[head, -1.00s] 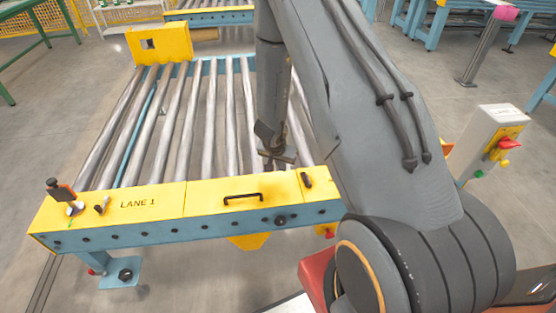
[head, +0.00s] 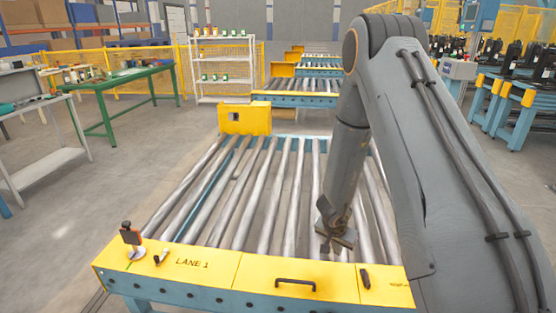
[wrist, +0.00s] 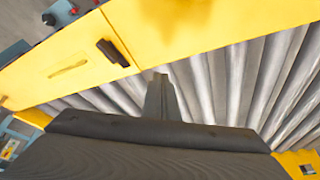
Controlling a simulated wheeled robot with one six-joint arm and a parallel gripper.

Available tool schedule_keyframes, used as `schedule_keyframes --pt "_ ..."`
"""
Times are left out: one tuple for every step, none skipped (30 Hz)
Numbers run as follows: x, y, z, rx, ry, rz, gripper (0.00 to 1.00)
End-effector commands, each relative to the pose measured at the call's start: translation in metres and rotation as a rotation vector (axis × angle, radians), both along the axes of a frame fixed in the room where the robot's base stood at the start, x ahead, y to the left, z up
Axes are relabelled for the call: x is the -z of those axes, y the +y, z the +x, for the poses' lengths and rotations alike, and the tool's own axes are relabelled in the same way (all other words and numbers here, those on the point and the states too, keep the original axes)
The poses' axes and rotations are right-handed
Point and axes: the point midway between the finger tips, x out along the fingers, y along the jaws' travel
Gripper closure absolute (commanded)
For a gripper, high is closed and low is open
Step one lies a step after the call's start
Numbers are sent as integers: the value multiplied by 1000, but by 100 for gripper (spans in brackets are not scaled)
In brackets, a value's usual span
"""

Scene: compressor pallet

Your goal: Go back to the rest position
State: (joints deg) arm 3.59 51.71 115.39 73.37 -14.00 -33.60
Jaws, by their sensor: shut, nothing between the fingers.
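My gripper (head: 338,243) hangs at the end of my arm above the rollers, close behind the yellow front rail of the lane 1 conveyor. In the wrist view my gripper (wrist: 160,78) shows as a narrow dark shape in front of the rollers. It is shut and empty. My arm comes down from an elbow high on the right and hides the right part of the conveyor. The LANE 1 conveyor (head: 208,268) has a yellow rail with a dark handle (head: 296,283). No load shows on its visible rollers (head: 265,195).
A yellow end stop (head: 246,118) stands at the conveyor's far side. A small black device (head: 131,234) sits on the rail's left end. A green table (head: 130,75) and white shelf (head: 225,65) stand behind. Bare floor lies left of the conveyor.

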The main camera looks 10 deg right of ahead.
Motion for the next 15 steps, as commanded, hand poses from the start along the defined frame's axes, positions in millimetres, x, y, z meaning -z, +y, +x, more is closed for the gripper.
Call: schedule_keyframes --pt "-11 6 3 -23 -11 12 100" --pt "-19 10 3 -41 -16 24 100" --pt "-31 18 4 -73 -24 41 100" --pt "-41 25 3 -101 -29 58 100" --pt "-52 32 3 -130 -34 73 100" --pt "-67 43 -1 -172 -36 96 100" --pt "-78 50 -5 -204 -36 112 100" --pt "-89 58 -9 -237 -34 127 100" --pt "-103 67 -17 -279 -29 147 100" --pt "-113 74 -23 -310 -22 160 100" --pt "-122 80 -30 -340 -16 172 100" --pt "-135 88 -41 -383 -5 185 100" --pt "-144 93 -50 -411 7 195 100" --pt "-153 98 -60 -443 19 201 100" --pt "-164 103 -73 -481 38 208 100"
